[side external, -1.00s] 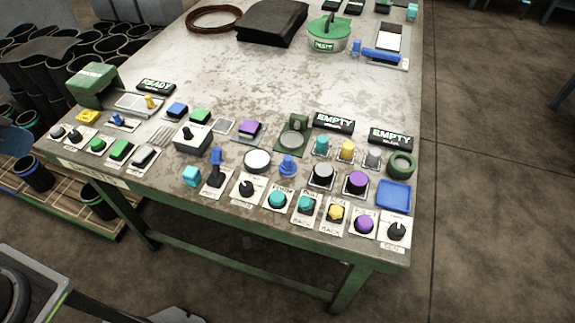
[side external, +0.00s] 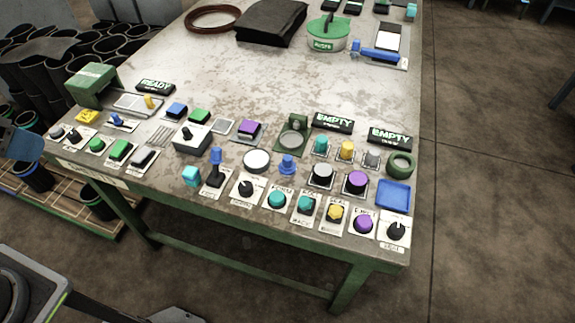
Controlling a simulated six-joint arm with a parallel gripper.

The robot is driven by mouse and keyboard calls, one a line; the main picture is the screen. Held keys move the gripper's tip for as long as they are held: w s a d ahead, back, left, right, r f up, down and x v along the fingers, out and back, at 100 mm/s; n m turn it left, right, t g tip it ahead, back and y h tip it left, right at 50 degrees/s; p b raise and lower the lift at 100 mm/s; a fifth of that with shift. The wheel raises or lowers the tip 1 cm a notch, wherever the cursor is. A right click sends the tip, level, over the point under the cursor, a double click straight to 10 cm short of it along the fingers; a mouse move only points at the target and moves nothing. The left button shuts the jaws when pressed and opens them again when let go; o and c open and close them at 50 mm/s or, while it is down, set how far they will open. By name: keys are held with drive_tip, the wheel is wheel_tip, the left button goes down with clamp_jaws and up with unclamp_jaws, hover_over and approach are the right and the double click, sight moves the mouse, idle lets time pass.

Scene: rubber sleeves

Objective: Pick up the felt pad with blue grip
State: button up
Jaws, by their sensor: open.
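A blue bar-like grip (side external: 379,54) lies at the back right of the table, across the near end of a pale framed plate (side external: 391,37). It looks like the blue grip of the felt pad, but the pad under it is too small to tell. A small upright blue piece (side external: 357,46) stands just left of it. My gripper's fingers are not in view. A blue part at the left edge, possibly of my arm, is far from the grip.
A green lidded pot (side external: 326,36) stands left of the blue grip, with a dark folded sheet (side external: 270,22) beyond. Several buttons, knobs and switches crowd the front of the table (side external: 215,75). Its middle is mostly clear. Black sleeves (side external: 62,70) stand at the left.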

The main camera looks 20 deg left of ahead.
drive_tip(key=w+d+r+m+g, duration=0.1)
drive_tip(key=w+d+r+m, duration=0.1)
drive_tip(key=w+r+m, duration=0.35)
drive_tip(key=m+g, duration=0.5)
drive_tip(key=m, duration=1.2)
hover_over(288, 157)
wheel_tip(288, 157, down, 27)
drive_tip(key=shift+f, duration=0.2)
drive_tip(key=shift+s+f, duration=0.1)
drive_tip(key=shift+f, duration=2.8)
drive_tip(key=shift+c, duration=0.2)
